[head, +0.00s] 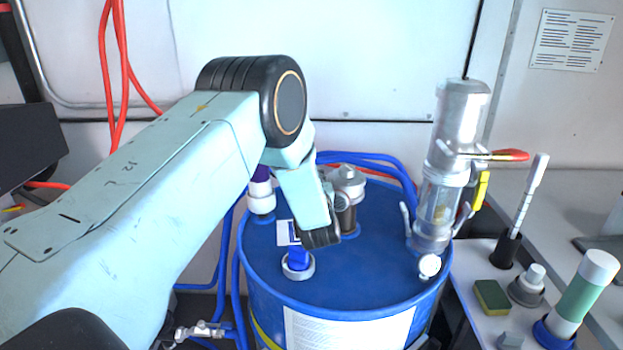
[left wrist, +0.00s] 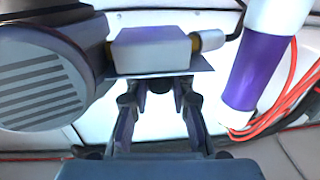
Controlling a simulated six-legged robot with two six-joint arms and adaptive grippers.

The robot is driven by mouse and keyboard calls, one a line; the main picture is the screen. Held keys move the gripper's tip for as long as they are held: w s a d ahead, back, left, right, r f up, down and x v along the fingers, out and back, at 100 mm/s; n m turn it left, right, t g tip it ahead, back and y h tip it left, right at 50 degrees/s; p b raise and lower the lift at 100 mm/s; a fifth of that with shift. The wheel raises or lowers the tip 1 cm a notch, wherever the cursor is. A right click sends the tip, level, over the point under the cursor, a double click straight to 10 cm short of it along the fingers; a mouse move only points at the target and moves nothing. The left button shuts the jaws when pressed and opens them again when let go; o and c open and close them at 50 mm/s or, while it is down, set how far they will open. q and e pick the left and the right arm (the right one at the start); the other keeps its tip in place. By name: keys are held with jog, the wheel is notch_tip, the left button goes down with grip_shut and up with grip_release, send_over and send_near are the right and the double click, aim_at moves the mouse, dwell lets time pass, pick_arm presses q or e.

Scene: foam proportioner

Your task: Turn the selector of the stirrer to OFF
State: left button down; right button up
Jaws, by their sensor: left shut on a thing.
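The stirrer's ribbed motor housing (left wrist: 45,85) fills the left of the left wrist view, beside a white box (left wrist: 150,52) with a yellow cable fitting. A small dark knob, which looks like the selector (left wrist: 160,86), shows at the box's plate edge. My left gripper (left wrist: 158,92) has its fingers on both sides of this knob and is shut on it. The knob's pointer and markings cannot be read. In the head view my left arm reaches over the blue drum (head: 375,262), and its wrist hides the gripper and selector. The stirrer's silver top (head: 348,180) shows just behind. My right gripper is not in view.
A purple-and-white tube (left wrist: 252,70) stands close to the gripper; it also shows in the head view (head: 261,197). A blue-capped port (head: 298,262) lies in front of the wrist. A clear cylinder with levers (head: 436,200) rises at the drum's right. Blue hoses (head: 370,158) run behind.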

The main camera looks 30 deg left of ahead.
pick_arm(q)
jog(key=shift+r+n+g+y+b, duration=0.15)
jog(key=shift+n+g+y+b, duration=0.35)
jog(key=shift+n+g+y, duration=0.4)
jog(key=c, duration=1.6)
grip_release()
jog(key=o, duration=0.4)
jog(key=shift+s+d, duration=0.1)
jog(key=shift+s, duration=0.05)
jog(key=shift+o, duration=0.2)
